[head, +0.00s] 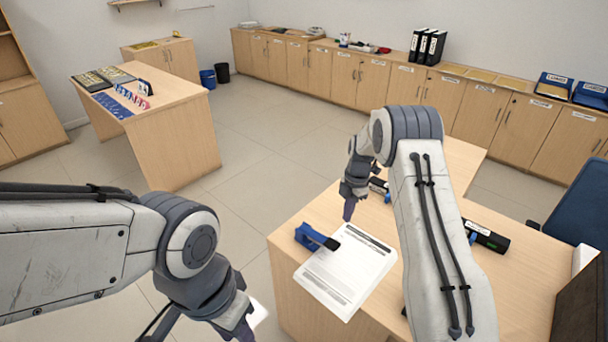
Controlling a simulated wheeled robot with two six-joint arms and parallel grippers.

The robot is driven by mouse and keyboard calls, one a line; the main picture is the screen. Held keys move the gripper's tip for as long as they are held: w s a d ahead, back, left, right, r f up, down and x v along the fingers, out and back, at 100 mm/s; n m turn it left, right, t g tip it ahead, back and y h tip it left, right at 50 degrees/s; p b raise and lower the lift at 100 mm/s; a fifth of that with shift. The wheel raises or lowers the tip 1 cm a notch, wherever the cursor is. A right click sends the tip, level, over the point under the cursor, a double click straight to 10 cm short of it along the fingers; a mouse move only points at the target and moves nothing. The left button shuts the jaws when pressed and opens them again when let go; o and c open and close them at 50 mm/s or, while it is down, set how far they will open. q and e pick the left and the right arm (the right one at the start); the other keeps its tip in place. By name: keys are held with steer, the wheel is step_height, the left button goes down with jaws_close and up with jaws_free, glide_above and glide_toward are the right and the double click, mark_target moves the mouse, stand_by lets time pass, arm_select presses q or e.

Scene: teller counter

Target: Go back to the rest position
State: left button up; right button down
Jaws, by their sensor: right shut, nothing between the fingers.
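My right gripper (348,210) is shut and empty. It hangs fingers down above the back left part of the desk (520,275), beyond a printed white sheet (350,270). A blue and black stapler-like tool (315,238) lies at the sheet's upper left corner, close to the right gripper. My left gripper (240,330) is low in the picture, left of the desk, and partly cut off by the bottom edge. A small white patch (258,313) shows beside its fingers; I cannot tell whether it is held.
A black device (485,237) lies right of my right arm. A blue chair (580,205) and dark screen (580,300) stand at the right. Another table (165,105) holds rows of small items at the left. Cabinets (375,80) line the back wall. The floor between is clear.

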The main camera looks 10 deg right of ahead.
steer(key=s+a+r+m, duration=0.7)
steer(key=s+a+r, duration=0.95)
steer(key=a, duration=0.35)
steer(key=s+r+m, duration=0.3)
steer(key=s+m, duration=0.4)
steer(key=s, duration=1.4)
steer(key=shift+s+a+m, duration=0.2)
steer(key=shift+a+m, duration=0.1)
steer(key=shift+a, duration=0.15)
